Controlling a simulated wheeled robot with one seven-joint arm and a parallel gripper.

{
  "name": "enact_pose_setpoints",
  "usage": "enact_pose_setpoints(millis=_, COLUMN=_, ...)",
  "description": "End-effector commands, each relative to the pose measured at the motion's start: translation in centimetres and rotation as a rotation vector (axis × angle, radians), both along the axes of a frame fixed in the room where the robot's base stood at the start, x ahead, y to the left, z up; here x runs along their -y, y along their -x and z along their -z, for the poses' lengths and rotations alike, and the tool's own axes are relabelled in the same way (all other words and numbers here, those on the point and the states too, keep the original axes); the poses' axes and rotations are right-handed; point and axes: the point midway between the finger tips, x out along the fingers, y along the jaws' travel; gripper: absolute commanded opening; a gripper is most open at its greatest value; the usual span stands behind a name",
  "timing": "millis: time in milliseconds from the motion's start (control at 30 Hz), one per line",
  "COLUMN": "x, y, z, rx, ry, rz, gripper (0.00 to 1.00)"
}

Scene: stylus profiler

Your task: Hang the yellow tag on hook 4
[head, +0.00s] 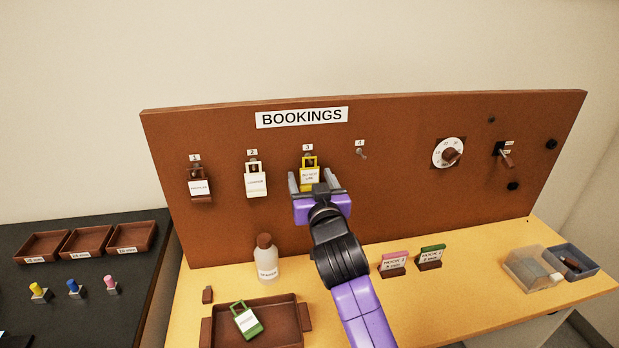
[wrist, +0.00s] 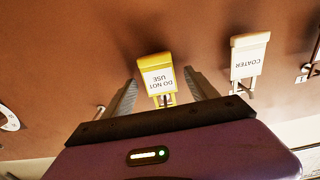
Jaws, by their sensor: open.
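The yellow tag (head: 309,174) hangs on hook 3 of the brown board in the head view; its label reads DO NOT USE. It also shows in the wrist view (wrist: 157,79), upside down. My gripper (head: 317,184) is open, with one finger on each side of the yellow tag; in the wrist view both fingers (wrist: 160,92) stand apart from its sides. Hook 4 (head: 361,153) is to the right of hook 3 and is bare.
A white COATER tag (head: 256,181) hangs on hook 2 and a brown tag (head: 199,186) on hook 1. A dial (head: 449,153) and a switch (head: 505,157) are right of hook 4. Below stand a bottle (head: 266,260), a tray (head: 283,309) with a green tag, and two small signs (head: 394,262).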

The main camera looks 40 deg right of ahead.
Motion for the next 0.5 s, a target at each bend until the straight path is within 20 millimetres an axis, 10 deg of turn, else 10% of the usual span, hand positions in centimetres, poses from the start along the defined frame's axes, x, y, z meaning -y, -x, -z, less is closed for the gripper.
enact_pose_setpoints(millis=200, x=0.02, y=-0.01, z=0.03, rx=0.0, ry=0.0, rz=0.0, gripper=0.63)
enact_pose_setpoints(millis=500, x=-0.01, y=0.01, z=0.02, rx=0.0, ry=0.0, rz=0.0, gripper=0.04)
